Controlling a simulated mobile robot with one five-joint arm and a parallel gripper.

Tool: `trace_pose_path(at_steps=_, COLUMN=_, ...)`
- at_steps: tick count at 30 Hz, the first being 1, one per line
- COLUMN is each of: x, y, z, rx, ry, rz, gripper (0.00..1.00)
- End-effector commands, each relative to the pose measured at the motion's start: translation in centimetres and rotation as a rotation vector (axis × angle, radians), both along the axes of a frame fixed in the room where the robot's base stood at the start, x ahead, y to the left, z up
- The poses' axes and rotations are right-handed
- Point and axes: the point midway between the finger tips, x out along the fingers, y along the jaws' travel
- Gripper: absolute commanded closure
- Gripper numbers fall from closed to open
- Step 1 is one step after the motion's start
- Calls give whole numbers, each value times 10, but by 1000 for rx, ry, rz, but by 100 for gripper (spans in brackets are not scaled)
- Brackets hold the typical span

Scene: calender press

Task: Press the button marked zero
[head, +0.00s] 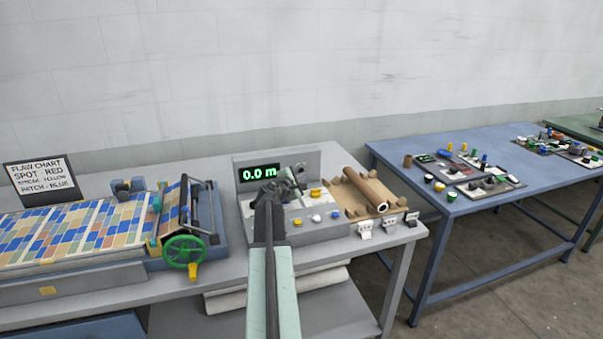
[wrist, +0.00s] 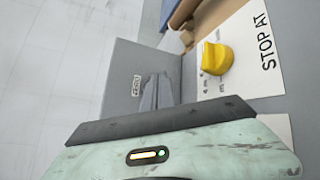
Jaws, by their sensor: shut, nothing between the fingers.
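The grey control box (head: 322,165) stands on the near table, with a lit display (head: 261,174) reading 0.0 m. In the wrist view a small white label (wrist: 136,87), which seems to read ZERO, sits on a grey upright face (wrist: 125,68). My gripper (head: 292,172) reaches over the box's panel, just right of the display. In the wrist view my gripper (wrist: 158,80) is shut and empty, its tips beside the label. No button shows clearly by the label; the fingers may hide it. I cannot tell whether the tips touch the face.
A yellow knob (wrist: 217,58) with STOP AT lettering is right of my fingers in the wrist view. Small buttons (head: 316,218) line the panel's front. A brown roll (head: 364,190) lies to the right. A hand-wheel machine (head: 183,250) stands left. A blue table (head: 440,140) holds several parts.

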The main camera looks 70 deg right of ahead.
Motion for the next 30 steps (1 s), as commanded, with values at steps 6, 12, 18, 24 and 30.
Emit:
trace_pose_path(at_steps=6, x=0, y=0, z=0, rx=0, ry=0, rz=0, gripper=100)
trace_pose_path(at_steps=12, x=-7, y=9, z=0, rx=-1, ry=0, rz=-1, gripper=100)
trace_pose_path(at_steps=18, x=-21, y=25, z=0, rx=0, ry=-1, rz=-2, gripper=100)
trace_pose_path(at_steps=24, x=-32, y=38, z=0, rx=0, ry=-1, rz=-2, gripper=100)
trace_pose_path(at_steps=30, x=-32, y=38, z=0, rx=0, ry=0, rz=0, gripper=100)
